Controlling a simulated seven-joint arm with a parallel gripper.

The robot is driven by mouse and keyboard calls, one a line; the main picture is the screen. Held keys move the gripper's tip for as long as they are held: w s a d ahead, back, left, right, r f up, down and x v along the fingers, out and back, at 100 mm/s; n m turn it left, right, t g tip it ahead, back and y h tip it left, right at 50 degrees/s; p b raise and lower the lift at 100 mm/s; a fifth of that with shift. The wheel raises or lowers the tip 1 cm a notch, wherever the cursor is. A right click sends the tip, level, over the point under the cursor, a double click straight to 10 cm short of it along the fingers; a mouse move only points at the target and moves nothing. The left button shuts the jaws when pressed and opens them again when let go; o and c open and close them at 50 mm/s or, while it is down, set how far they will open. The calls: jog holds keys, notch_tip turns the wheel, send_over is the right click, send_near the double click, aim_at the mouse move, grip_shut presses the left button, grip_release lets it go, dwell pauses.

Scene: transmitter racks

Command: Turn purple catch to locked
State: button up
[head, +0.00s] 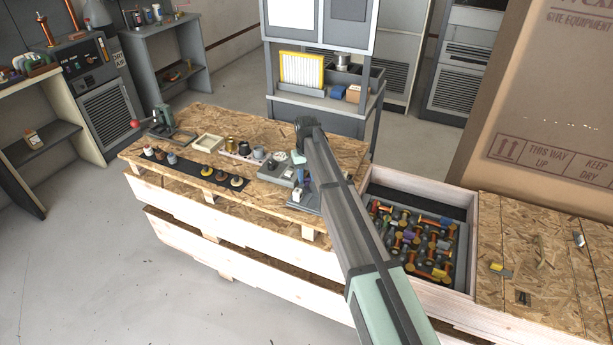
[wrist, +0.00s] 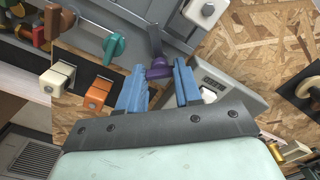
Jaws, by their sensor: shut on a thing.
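The purple catch (wrist: 158,71) shows in the wrist view, a dark purple knob with a lever pointing up in the picture, on a grey panel (wrist: 185,42). My gripper (wrist: 161,75) has its blue fingers on either side of the knob and is shut on it. The lever sticks out beyond the fingertips. Any lock marking cannot be read. In the head view my arm covers most of the catch and the gripper, above the right part of the wooden crate top (head: 215,125).
Close to the catch are a teal knob (wrist: 115,46), an orange block (wrist: 97,92), a cream block (wrist: 58,79) and a white switch (wrist: 207,9). A bin of coloured spools (head: 415,240) lies right of my arm. Small parts stand on a dark strip (head: 205,177) at the left.

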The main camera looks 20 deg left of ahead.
aim_at(307, 178)
jog(key=m, duration=0.4)
jog(key=shift+m, duration=1.9)
jog(key=o, duration=1)
jog(key=shift+o, duration=0.2)
notch_tip(307, 178, up, 14)
jog(key=shift+d+f, duration=0.1)
jog(key=shift+f, duration=0.05)
